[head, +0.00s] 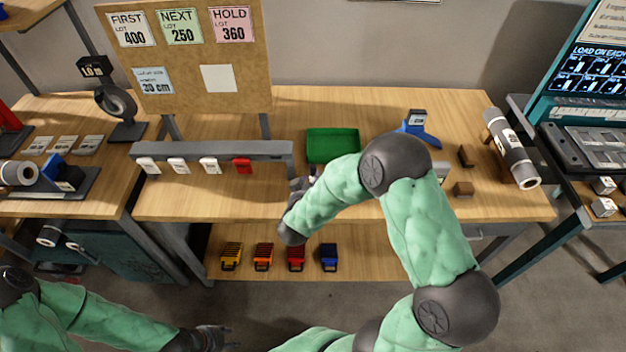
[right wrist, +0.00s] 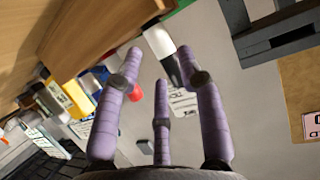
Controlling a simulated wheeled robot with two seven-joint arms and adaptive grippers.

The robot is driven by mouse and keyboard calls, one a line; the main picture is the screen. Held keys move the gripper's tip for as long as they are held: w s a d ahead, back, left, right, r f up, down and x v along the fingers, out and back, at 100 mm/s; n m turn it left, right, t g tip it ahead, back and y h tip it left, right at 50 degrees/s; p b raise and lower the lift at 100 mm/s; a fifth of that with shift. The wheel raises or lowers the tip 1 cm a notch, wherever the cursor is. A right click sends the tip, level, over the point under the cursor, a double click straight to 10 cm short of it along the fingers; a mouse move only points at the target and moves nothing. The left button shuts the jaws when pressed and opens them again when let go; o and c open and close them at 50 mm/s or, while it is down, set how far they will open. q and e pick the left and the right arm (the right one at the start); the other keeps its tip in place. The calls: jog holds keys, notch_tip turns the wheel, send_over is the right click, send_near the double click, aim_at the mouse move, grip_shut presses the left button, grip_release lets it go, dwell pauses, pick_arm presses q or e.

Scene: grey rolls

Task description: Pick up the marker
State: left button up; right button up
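A white and black cylindrical object (right wrist: 160,42), which looks like the marker, shows in the right wrist view near the tips of my right gripper (right wrist: 160,62). I cannot tell whether the fingers touch it. The fingers are spread apart. In the head view my right gripper (head: 302,188) is at the table's front edge, just right of the grey rail, and its own arm hides part of it.
A green tray (head: 332,146) lies on the wooden table (head: 380,108) behind my right gripper. The grey rail (head: 215,150) carries white and red tags. A blue stand (head: 418,130), small brown blocks and a grey roll (head: 511,148) lie to the right. Coloured bins sit on the lower shelf.

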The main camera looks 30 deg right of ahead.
jog(key=x, duration=0.2)
jog(key=shift+w+d+f, duration=0.1)
jog(key=shift+w+d, duration=0.05)
jog(key=shift+w, duration=0.05)
jog(key=shift+c, duration=0.3)
jog(key=c, duration=0.6)
notch_tip(320, 180, up, 10)
jog(key=p, duration=0.3)
